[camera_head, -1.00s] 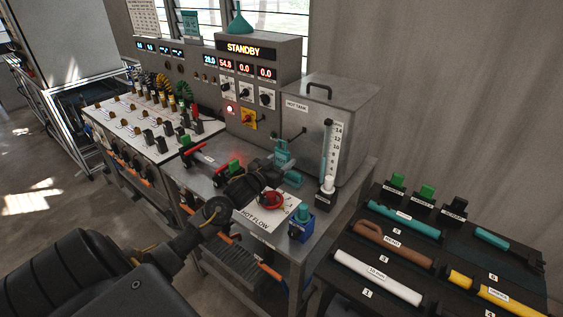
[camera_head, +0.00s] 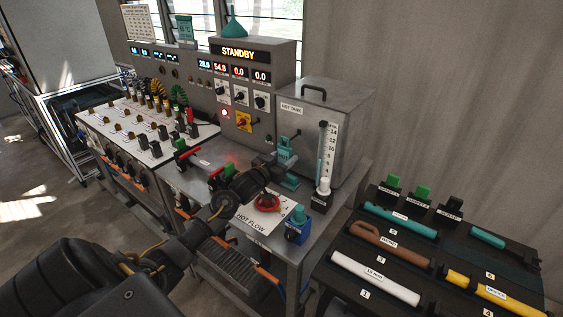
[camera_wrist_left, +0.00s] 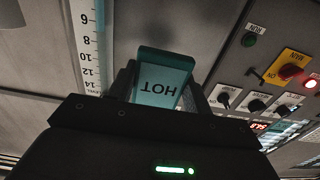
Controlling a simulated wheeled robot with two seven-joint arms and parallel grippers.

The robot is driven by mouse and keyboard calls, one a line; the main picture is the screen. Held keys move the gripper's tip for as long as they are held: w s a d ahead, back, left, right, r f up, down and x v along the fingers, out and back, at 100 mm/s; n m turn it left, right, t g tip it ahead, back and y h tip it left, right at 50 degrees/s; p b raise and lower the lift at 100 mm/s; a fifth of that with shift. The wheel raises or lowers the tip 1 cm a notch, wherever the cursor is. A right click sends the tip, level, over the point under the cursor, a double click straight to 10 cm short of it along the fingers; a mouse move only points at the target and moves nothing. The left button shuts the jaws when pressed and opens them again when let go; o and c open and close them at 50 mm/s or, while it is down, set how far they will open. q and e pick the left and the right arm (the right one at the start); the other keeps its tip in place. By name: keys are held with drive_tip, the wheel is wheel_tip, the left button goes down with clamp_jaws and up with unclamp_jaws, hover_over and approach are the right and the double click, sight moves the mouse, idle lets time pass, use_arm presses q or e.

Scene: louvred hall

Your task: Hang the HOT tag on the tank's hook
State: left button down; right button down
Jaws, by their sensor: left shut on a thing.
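The HOT tag (camera_wrist_left: 162,80) is teal with dark lettering, upside down in the left wrist view. My left gripper (camera_head: 277,171) is shut on it; the tag (camera_head: 285,150) also shows in the head view, close to the tank's front face. The tank (camera_head: 345,110) is a grey metal box labelled HOT TANK, with a black handle on its lid. My right gripper is not in view.
A white level scale (camera_head: 328,150) stands on the tank's front right. A red valve wheel (camera_head: 267,203) and a blue block with a teal knob (camera_head: 298,226) sit below my arm. The control panel (camera_head: 243,95) is left of the tank. A dark tool rack (camera_head: 435,245) stands at right.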

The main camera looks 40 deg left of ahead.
use_arm(q)
drive_tip(key=shift+w+f, duration=0.15)
drive_tip(key=shift+w, duration=0.7)
drive_tip(key=w, duration=0.1)
drive_tip(key=w+b, duration=0.1)
drive_tip(key=shift+w+a+f, duration=0.1)
drive_tip(key=shift+w+f, duration=0.05)
drive_tip(key=shift+w, duration=0.15)
drive_tip(key=shift+s+r, duration=0.2)
drive_tip(key=shift+w+f, duration=0.1)
drive_tip(key=shift+w, duration=0.05)
drive_tip(key=shift+f, duration=0.35)
drive_tip(key=shift+f, duration=0.15)
drive_tip(key=shift+f+b, duration=0.2)
drive_tip(key=shift+b, duration=0.1)
